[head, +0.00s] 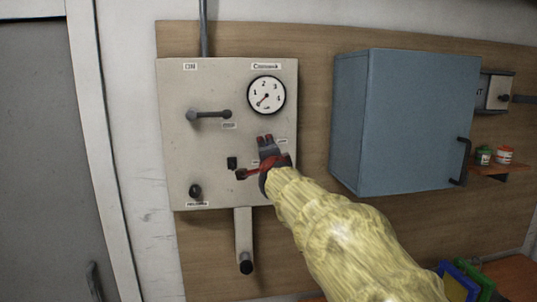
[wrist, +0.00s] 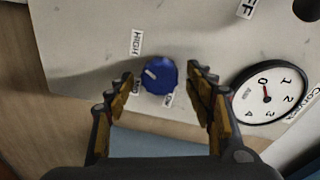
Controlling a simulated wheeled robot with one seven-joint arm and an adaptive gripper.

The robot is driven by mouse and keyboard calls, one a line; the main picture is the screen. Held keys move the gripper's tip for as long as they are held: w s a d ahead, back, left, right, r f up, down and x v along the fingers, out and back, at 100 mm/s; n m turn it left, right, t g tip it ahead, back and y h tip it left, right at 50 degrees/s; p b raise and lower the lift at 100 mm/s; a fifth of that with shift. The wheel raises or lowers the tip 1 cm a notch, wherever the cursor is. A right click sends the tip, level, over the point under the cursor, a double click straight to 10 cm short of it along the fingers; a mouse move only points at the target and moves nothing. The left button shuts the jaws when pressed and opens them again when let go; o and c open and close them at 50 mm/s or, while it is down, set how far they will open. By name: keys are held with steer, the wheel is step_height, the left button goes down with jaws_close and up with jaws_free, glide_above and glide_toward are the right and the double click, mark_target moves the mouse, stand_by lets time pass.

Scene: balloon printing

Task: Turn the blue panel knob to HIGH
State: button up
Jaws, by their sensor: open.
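The blue knob (wrist: 160,76) is on the pale panel (wrist: 90,45) in the wrist view. Its white pointer mark faces up and left in that view, on the side of the HIGH label (wrist: 136,42), but not straight at it. My gripper (wrist: 161,80) is open, with one finger on each side of the knob and a gap on both sides. In the head view my gripper (head: 266,150) is in front of the panel's lower right part and hides the knob.
A round gauge (head: 265,94) is above my gripper. A blue cabinet (head: 395,120) stands out from the wall at right.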

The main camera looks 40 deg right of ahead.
steer(key=v, duration=1.2)
steer(key=shift+f, duration=0.1)
steer(key=s+a+f+n+g+y+b, duration=0.1)
steer(key=a+f+n+g+y+b, duration=0.1)
steer(key=a+f+n+y, duration=1.25)
steer(key=s+a+f+n+g+h+b, duration=0.1)
steer(key=s+a+f+n+g+b, duration=0.1)
steer(key=s+a+f, duration=0.3)
steer(key=s+a+f+n+g+h+b, duration=0.1)
steer(key=s+a+f+n+g+b, duration=0.1)
steer(key=s+f, duration=0.6)
steer(key=s+a+f+n+g+h+b, duration=0.2)
steer(key=s+a+f, duration=0.4)
steer(key=f, duration=0.8)
steer(key=shift+s+a+n+b, duration=0.25)
steer(key=shift+a+n+b, duration=0.5)
steer(key=shift+a+n, duration=0.15)
